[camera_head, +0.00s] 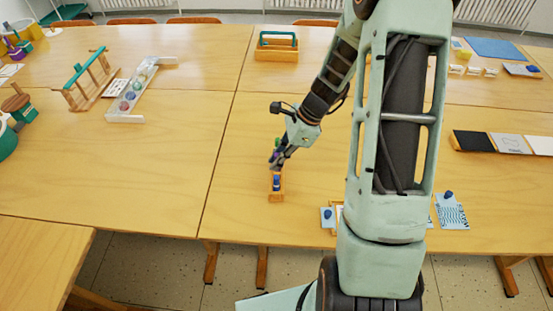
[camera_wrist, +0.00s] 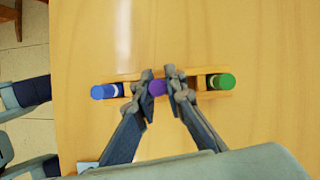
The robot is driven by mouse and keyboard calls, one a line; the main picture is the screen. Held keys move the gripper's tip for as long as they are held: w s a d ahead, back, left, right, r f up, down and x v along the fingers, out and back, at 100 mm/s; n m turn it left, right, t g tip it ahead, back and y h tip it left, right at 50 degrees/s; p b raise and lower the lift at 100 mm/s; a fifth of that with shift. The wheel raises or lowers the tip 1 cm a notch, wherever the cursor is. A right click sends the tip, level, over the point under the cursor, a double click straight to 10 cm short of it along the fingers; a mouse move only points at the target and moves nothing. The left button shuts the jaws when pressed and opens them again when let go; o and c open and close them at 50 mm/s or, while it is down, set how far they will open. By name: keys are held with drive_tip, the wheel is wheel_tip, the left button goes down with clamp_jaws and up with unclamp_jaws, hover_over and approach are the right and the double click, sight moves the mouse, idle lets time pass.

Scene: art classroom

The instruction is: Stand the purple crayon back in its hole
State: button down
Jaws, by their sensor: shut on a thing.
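A small wooden crayon holder (camera_head: 276,198) stands on the table; it also shows in the wrist view (camera_wrist: 214,95). A blue crayon (camera_wrist: 104,91) stands at its left end and a green crayon (camera_wrist: 221,81) at its right end in the wrist view. My gripper (camera_wrist: 159,84) is shut on the purple crayon (camera_wrist: 157,88), between the two over the middle of the holder. In the head view my gripper (camera_head: 276,160) is at the holder, behind the blue crayon (camera_head: 276,183). The purple crayon's lower end is hidden, so I cannot tell whether it is in a hole.
A wooden caddy with a green handle (camera_head: 277,47) stands at the back. A white rack with round pieces (camera_head: 132,92) and a green-and-wood frame (camera_head: 88,79) are at the left. Blue-patterned cards (camera_head: 452,212) lie near the front edge. The table around the holder is mostly clear.

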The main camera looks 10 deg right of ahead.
drive_tip(key=shift+f, duration=0.35)
idle(0.5)
drive_tip(key=c, duration=1.9)
unclamp_jaws()
drive_tip(key=shift+o, duration=0.4)
drive_tip(key=shift+o, duration=0.8)
drive_tip(key=shift+r, duration=0.1)
drive_tip(key=shift+r+p, duration=2.35)
drive_tip(key=shift+r, duration=0.65)
